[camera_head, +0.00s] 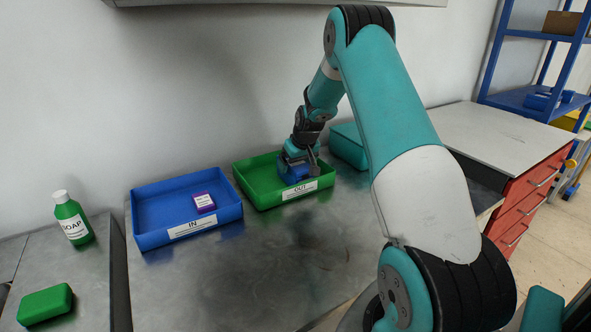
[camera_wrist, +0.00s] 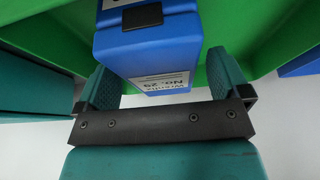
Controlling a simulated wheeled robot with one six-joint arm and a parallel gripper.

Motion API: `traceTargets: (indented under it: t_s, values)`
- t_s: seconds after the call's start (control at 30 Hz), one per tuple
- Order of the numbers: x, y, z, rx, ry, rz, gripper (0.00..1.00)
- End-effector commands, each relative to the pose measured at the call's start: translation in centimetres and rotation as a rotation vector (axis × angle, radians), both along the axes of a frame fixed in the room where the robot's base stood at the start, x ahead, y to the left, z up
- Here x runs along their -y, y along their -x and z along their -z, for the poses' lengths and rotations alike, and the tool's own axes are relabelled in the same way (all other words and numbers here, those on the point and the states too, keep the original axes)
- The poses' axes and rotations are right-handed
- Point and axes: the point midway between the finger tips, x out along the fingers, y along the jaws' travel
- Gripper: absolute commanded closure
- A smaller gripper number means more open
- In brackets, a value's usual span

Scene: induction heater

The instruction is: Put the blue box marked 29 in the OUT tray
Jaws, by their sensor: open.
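The blue box (camera_wrist: 147,42) has a white label reading No. 29, upside down in the wrist view. It is inside the green OUT tray (camera_wrist: 270,20), between the two fingers of my gripper (camera_wrist: 162,82). The fingers are open on either side of it, with a gap showing at the right finger. In the head view my gripper (camera_head: 300,160) reaches down into the OUT tray (camera_head: 262,199), and the blue box (camera_head: 296,175) shows partly under it. Whether the box rests on the tray floor is hard to tell.
The blue IN tray (camera_head: 158,238) stands left of the OUT tray and holds a purple labelled box (camera_head: 204,202). A teal container (camera_head: 346,141) is close on the right. A soap bottle (camera_head: 73,218) and a green block (camera_head: 45,304) are far left. The metal table front is clear.

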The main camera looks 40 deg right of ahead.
Motion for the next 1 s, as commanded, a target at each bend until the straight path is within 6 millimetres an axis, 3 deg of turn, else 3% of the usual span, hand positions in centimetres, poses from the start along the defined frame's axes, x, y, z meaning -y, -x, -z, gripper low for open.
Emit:
traceTargets:
  t_s: [0.3, 0.47, 0.57, 0.67, 0.77, 0.8, 0.87, 0.9, 1.0]
  values:
    - [-0.6, 2.6, -6.3, 0.003, 0.003, 0.001, 0.06]
    - [-0.8, 3.3, -8.2, 0.002, 0.001, 0.001, 0.06]
    - [-2.0, 3.4, -9.1, 0.001, -0.006, -0.018, 0.06]
    - [-6.6, 3.3, -10.6, -0.003, -0.029, -0.086, 0.06]
    - [-14.8, 4.5, -12.8, -0.014, -0.074, -0.213, 0.06]
    - [-18.7, 5.7, -13.7, -0.026, -0.097, -0.276, 0.06]
    - [-24.5, 8.3, -15.0, -0.047, -0.131, -0.379, 0.06]
    - [-28.1, 10.5, -15.6, -0.062, -0.152, -0.445, 0.06]
    - [-35.4, 17.1, -16.7, -0.11, -0.199, -0.61, 0.06]
